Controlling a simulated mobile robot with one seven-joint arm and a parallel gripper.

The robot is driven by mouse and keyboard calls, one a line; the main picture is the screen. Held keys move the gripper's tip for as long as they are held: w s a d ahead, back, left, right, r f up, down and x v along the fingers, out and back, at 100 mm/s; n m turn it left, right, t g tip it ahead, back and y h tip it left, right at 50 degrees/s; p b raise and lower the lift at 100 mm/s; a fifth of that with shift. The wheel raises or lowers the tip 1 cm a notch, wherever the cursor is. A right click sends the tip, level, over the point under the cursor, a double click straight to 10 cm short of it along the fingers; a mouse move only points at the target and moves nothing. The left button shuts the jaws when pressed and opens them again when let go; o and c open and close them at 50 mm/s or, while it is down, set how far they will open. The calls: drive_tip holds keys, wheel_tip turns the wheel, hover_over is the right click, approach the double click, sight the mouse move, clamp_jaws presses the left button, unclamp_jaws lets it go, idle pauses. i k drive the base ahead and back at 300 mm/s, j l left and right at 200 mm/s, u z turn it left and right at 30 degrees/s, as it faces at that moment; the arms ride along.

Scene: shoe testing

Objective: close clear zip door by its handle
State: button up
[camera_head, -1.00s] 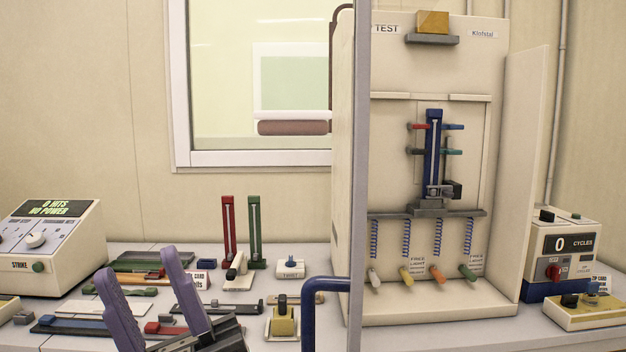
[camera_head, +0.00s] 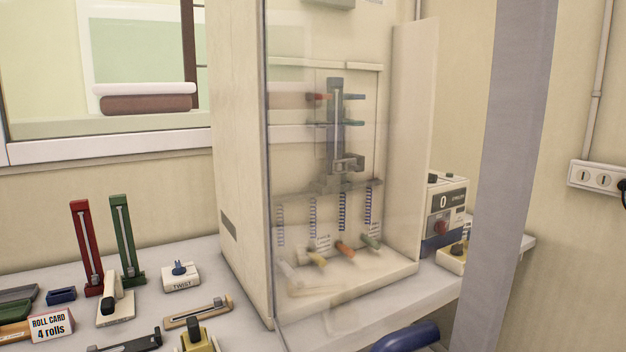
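The clear door (camera_head: 300,90) is a see-through pane hinged at the left front edge of the cream test cabinet (camera_head: 240,190). It stands open, swung out towards me, and I look through it into the cabinet. A broad grey upright strip (camera_head: 512,150), apparently the door's free edge, stands close to me on the right. The blue handle (camera_head: 408,338) shows at the bottom edge, partly cut off by the frame. My gripper is out of view.
The bench at left holds red (camera_head: 86,245) and green (camera_head: 127,240) upright tools, a twist block (camera_head: 181,276) and a roll card (camera_head: 47,325). A counter box (camera_head: 443,210) stands right of the cabinet. A wall socket (camera_head: 597,178) is at far right.

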sight(524, 37)
drive_tip(key=k+z, duration=0.2)
drive_tip(key=k, duration=0.75)
